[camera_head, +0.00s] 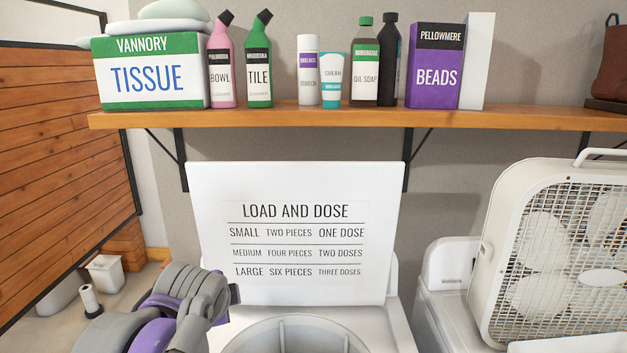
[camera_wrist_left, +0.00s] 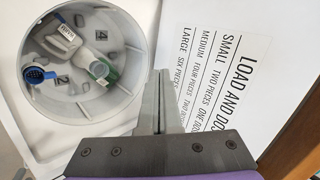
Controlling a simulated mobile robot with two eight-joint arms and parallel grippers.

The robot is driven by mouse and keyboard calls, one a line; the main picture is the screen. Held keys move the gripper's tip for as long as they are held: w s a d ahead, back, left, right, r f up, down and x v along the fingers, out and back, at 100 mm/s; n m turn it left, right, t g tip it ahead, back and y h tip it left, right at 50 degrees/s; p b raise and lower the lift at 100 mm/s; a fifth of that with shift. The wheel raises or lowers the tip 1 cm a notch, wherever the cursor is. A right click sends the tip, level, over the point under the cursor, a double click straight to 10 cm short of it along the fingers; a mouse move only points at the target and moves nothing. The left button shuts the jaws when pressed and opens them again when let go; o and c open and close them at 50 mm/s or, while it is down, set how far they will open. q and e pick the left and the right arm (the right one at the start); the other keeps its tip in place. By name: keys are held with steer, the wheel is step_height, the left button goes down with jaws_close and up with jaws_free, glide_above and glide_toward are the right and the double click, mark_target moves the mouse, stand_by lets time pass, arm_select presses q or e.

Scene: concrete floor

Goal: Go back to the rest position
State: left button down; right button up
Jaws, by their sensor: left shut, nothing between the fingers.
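My left gripper (camera_wrist_left: 161,75) shows in the wrist view with its two grey fingers pressed together and nothing between them. My right arm and gripper are not in view.
Inside the tub lie a white and green bottle (camera_wrist_left: 98,68) and a blue-capped item (camera_wrist_left: 38,74). The raised lid (camera_head: 290,270) reads "LOAD AND DOSE". A wooden shelf (camera_head: 300,118) with bottles and boxes runs above. A box fan (camera_head: 540,250) stands at right.

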arm_select(q)
steer(key=s+f+n+g+h, duration=0.1)
steer(key=s+f+n+g, duration=0.2)
steer(key=s+f+n, duration=1.1)
steer(key=s+a+f, duration=0.1)
steer(key=s+f, duration=0.5)
steer(key=f, duration=0.4)
steer(key=shift+s+f+n, duration=0.2)
steer(key=shift+s+n, duration=0.15)
steer(key=shift+n, duration=0.05)
